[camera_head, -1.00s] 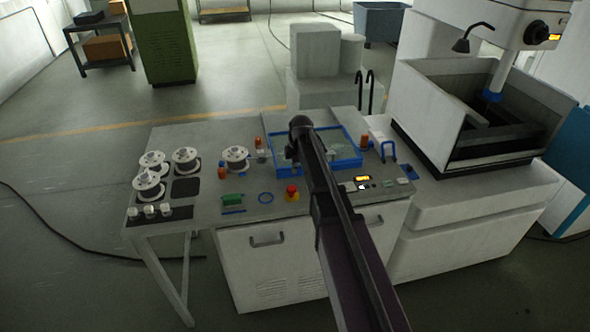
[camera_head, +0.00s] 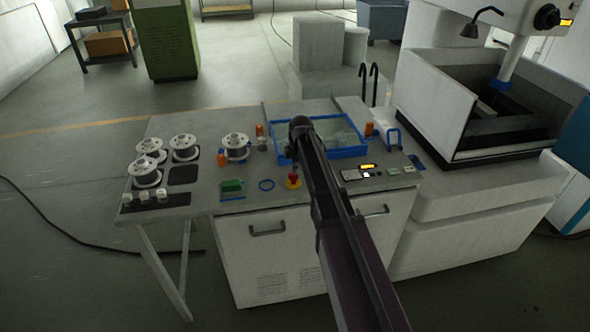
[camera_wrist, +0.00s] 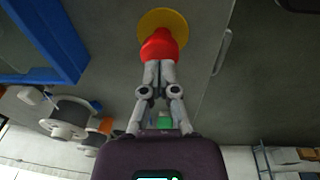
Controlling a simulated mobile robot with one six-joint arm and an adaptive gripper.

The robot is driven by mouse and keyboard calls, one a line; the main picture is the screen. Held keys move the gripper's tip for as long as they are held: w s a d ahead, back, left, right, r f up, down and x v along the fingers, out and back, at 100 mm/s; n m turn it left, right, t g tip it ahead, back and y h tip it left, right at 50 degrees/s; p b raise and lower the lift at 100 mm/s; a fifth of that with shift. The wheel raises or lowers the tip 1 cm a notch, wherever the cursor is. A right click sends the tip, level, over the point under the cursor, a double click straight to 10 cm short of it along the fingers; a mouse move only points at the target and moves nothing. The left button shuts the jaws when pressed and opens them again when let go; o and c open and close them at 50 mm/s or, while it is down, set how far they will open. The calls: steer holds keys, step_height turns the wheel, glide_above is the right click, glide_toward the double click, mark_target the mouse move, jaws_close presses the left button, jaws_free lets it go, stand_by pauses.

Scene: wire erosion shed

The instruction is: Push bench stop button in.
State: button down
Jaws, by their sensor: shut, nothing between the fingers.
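The bench stop button is a red knob on a yellow base (camera_head: 293,184) near the front edge of the bench. In the wrist view the red knob (camera_wrist: 160,46) and its round yellow base are at the top middle. My gripper (camera_wrist: 159,65) is shut and empty, with its fingertips overlapping the lower edge of the red knob. I cannot tell whether they touch it or how far the knob is pressed in. In the head view my arm crosses the bench and the gripper comes down right above the button, its fingers small and partly hidden.
A blue-rimmed tray (camera_head: 348,153) lies behind the button. White spools (camera_head: 183,147) stand further left. A small lit panel (camera_head: 367,167) is at the right.

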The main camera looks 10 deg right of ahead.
steer(key=shift+f+b, duration=0.3)
steer(key=shift+f, duration=0.15)
steer(key=shift+f+b, duration=0.8)
steer(key=shift+s+b, duration=0.3)
steer(key=shift+s, duration=0.05)
steer(key=shift+w+f, duration=0.1)
steer(key=shift+f, duration=0.1)
steer(key=shift+r, duration=0.1)
step_height(320, 180, up, 4)
steer(key=p, duration=0.4)
steer(key=shift+d, duration=0.1)
step_height(320, 180, up, 10)
steer(key=s+d+p, duration=0.1)
steer(key=p, duration=0.9)
steer(key=shift+p, duration=0.3)
steer(key=shift+r, duration=0.1)
